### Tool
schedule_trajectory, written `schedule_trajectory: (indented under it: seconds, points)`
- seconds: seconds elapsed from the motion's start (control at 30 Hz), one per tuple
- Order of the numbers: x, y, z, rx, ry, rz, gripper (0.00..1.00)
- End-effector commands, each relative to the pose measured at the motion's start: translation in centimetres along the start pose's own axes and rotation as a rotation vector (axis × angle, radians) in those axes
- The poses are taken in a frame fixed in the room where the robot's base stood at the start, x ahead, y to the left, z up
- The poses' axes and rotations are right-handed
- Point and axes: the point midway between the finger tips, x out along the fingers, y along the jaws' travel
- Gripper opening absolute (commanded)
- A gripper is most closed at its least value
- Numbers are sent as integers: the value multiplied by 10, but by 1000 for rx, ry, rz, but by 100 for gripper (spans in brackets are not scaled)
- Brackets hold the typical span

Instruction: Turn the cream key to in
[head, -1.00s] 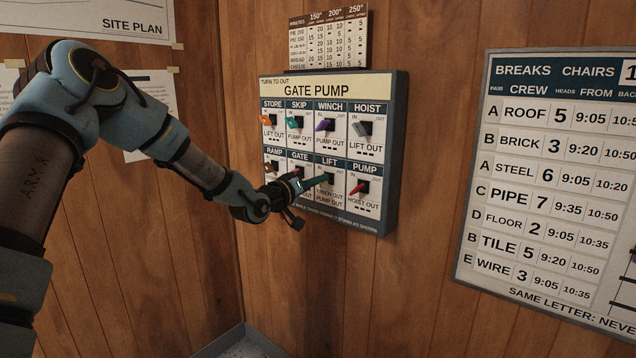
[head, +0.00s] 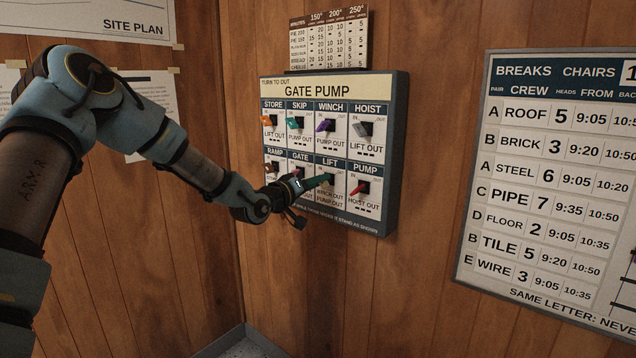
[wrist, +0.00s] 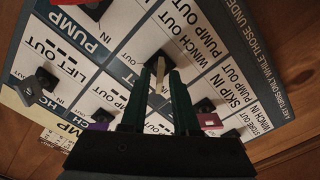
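The cream key (wrist: 160,73) shows in the wrist view, in the switch whose label reads WINCH OUT, PUMP OUT. That is the LIFT switch, in the lower row of the GATE PUMP board (head: 398,150). My gripper (head: 328,180) reaches this switch from the left in the head view.
Close around are the red GATE key (wrist: 210,120), the red PUMP key (head: 358,189), the purple WINCH key (head: 324,125), the green SKIP key (head: 293,123) and the orange STORE key (head: 266,121). A breaks chart (head: 550,180) hangs at right.

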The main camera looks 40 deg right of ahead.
Motion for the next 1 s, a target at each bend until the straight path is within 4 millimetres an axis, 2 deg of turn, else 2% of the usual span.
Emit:
schedule_trajectory:
  seconds: [0.1,0.33,0.43,0.57,0.8,1.0]
  points:
    - [0,0,0,1,0,0,40]
    - [-1,0,0,1,1,0,40]
    - [-8,-1,0,2,1,-1,40]
    - [-28,-2,0,4,1,-1,40]
    - [-76,-2,0,3,2,-2,40]
    - [-102,-1,0,1,1,-1,40]
